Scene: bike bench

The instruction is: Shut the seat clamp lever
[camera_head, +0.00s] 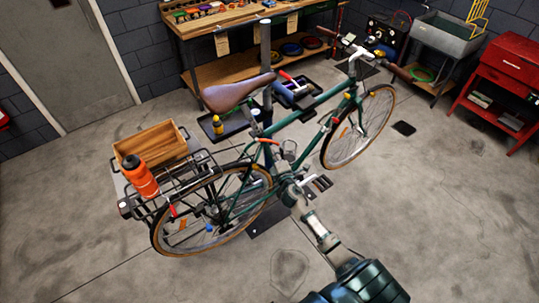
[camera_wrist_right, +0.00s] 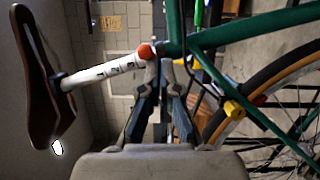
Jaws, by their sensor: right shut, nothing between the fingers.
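A green bicycle (camera_head: 291,117) stands in the middle of the room with a brown saddle (camera_head: 238,93). In the right wrist view the saddle (camera_wrist_right: 38,80) is on the left, on a pale numbered seat post (camera_wrist_right: 100,73) that runs to the green frame. A red-orange rounded end (camera_wrist_right: 145,51), seemingly of the seat clamp lever, sits where the post meets the frame. The lever's angle cannot be told. My right gripper (camera_wrist_right: 164,66) is shut and empty, its fingertips close by the red end; contact is unclear. In the head view this gripper (camera_head: 284,158) is beside the frame below the saddle.
A tray (camera_head: 226,125) with a yellow bottle is behind the saddle area. A workbench (camera_head: 215,22) stands at the back and a red cabinet (camera_head: 505,75) at right. Floor in front is clear.

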